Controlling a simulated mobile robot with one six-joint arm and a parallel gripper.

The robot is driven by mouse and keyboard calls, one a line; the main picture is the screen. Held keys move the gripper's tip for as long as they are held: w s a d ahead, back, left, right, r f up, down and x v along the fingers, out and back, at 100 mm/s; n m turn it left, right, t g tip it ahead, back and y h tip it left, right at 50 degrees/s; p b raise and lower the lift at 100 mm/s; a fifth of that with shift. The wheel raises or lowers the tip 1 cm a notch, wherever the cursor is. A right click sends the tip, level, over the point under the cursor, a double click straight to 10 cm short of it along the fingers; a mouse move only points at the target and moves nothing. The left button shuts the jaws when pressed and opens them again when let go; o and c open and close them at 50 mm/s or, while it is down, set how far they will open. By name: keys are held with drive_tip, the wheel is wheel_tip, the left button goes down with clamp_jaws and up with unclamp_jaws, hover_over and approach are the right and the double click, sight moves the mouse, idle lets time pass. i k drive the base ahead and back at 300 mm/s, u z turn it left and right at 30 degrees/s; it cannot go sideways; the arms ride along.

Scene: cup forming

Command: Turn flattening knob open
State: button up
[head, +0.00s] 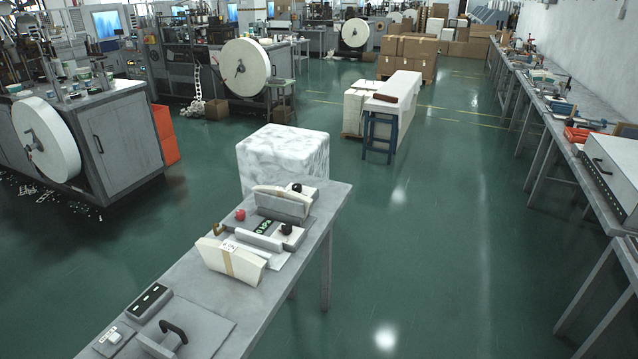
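A grey flattening device (270,228) stands on the far part of a long metal table in the head view. It has two small round black knobs: one on its near right side (286,229) and one at its far right corner (296,187). I cannot tell which is the flattening knob, or how either is turned. A green-lit display (264,226) lies between the plates, with a red ball-shaped knob or button (240,214) at the left. Banded stacks of cream paper rest at the device, a near one (229,261) and a far one (283,198). My gripper is out of view.
The metal table (205,310) also holds a black-handled plate (172,332) and a black switch box (149,303) at its near end. A white wrapped block (283,158) stands behind it. Green floor (430,250) is clear to the right, up to a long workbench (560,125).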

sight(296, 187)
drive_tip(key=z, duration=0.95)
drive_tip(key=i, duration=3.2)
drive_tip(key=u, duration=0.25)
